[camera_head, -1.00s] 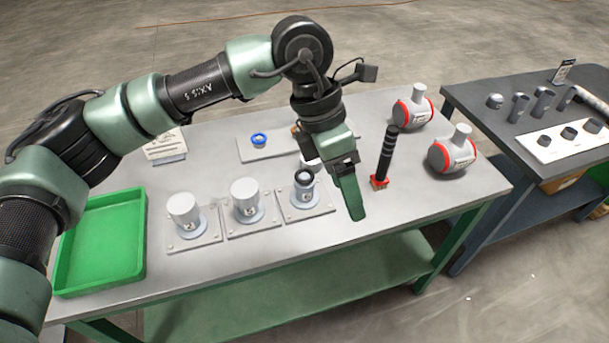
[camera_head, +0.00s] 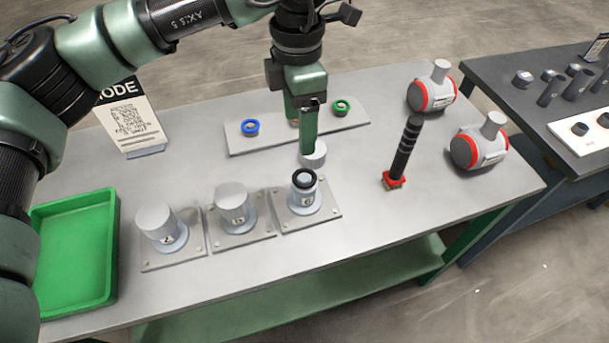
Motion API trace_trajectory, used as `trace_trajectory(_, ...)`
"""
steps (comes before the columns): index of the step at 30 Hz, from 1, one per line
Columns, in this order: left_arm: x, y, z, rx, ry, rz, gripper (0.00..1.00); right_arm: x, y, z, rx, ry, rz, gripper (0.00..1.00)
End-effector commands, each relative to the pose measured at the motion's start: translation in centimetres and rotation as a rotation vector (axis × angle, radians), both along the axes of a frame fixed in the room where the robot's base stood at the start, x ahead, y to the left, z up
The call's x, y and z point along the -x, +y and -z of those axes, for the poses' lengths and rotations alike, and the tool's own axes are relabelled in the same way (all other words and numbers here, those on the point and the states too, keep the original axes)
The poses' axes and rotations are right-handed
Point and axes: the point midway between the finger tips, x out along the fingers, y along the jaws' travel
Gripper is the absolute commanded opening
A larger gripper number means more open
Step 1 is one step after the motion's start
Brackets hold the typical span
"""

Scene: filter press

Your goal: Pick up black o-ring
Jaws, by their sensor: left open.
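A black o-ring (camera_head: 304,178) sits around the top of the round fitting (camera_head: 304,198) on the right-hand plate of three. My left gripper (camera_head: 307,150) is open and points down just behind that fitting. Its green fingers overlap in this view, so the gap between them is hidden. A grey cylindrical cap (camera_head: 316,158) shows right at the fingertips; I cannot tell whether they touch it. A ridged black post (camera_head: 404,148) stands on a red base to the right. My right gripper is not in view.
Two capped fittings (camera_head: 160,228) (camera_head: 235,207) stand to the left on their plates. A pale board (camera_head: 270,145) holds a blue ring (camera_head: 250,127) and a green ring (camera_head: 341,107). A green tray (camera_head: 108,250) is at left. Two red-banded grey parts (camera_head: 434,90) (camera_head: 480,145) stand at right.

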Motion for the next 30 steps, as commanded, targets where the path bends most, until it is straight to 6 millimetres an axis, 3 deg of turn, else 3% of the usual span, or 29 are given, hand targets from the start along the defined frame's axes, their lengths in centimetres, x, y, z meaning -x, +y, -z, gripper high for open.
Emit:
trace_trajectory(1, 0.0, 0.0, 1.4, 0.000, 0.000, 0.001, 0.70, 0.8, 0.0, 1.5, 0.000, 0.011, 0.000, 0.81)
trace_trajectory(4, 0.0, 0.0, 2.7, 0.000, 0.000, 0.001, 0.70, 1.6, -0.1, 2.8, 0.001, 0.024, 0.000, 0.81)
trace_trajectory(10, 0.0, 0.0, 4.7, 0.001, 0.000, 0.001, 0.70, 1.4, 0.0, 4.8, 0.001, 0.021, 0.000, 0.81)
trace_trajectory(20, 0.2, 0.0, 7.4, -0.001, 0.003, 0.000, 0.70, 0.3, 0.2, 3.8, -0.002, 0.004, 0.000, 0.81)
trace_trajectory(30, 0.9, -0.1, 11.9, 0.000, 0.002, 0.001, 0.70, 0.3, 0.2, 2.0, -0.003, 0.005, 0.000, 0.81)
